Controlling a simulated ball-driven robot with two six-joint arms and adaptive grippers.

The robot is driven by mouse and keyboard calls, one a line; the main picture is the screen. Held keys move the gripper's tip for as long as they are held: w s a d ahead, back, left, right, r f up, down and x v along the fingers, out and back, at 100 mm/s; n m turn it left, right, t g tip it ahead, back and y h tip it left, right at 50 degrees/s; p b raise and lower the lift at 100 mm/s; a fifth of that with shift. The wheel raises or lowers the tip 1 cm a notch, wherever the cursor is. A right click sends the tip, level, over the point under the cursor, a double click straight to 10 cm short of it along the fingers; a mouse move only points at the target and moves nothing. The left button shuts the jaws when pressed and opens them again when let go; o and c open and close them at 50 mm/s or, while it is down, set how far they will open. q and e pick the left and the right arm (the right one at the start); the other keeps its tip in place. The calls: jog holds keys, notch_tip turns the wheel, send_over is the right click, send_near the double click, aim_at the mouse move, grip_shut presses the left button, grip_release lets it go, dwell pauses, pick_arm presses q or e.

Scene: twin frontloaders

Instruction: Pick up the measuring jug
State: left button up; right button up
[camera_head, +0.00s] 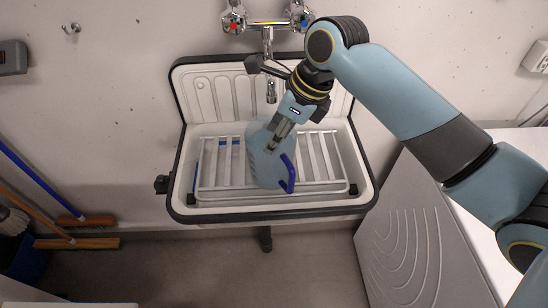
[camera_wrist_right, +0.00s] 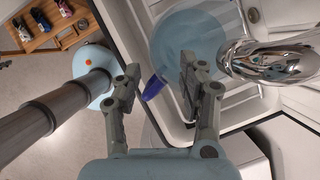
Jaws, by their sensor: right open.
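The measuring jug (camera_head: 264,168) is translucent pale blue with a dark blue handle (camera_head: 289,176). It stands on the white slatted rack in the sink, its handle toward the front right. In the right wrist view the jug (camera_wrist_right: 185,32) is at the top, with its handle (camera_wrist_right: 154,87) between the finger tips in the picture. My right gripper (camera_head: 277,140) points down at the jug from above and hides part of its top. Its fingers (camera_wrist_right: 160,72) are apart and empty. I cannot tell whether they touch the jug. My left gripper is not in view.
The sink (camera_head: 180,190) has a dark rim. The rack (camera_head: 318,160) lies across it. A chrome tap (camera_head: 268,40) hangs behind and shows close beside the right finger in the wrist view (camera_wrist_right: 270,58). A white machine (camera_head: 410,240) stands front right. Brooms (camera_head: 75,243) are at left.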

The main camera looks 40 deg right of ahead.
aim_at(257, 169)
jog(key=shift+s+p+x, duration=0.15)
jog(key=shift+p+x, duration=0.1)
jog(key=shift+x, duration=2.1)
jog(key=shift+s+p+x, duration=0.15)
jog(key=shift+p+x, duration=0.1)
jog(key=shift+x, duration=2.1)
jog(key=shift+s+f, duration=0.1)
grip_shut()
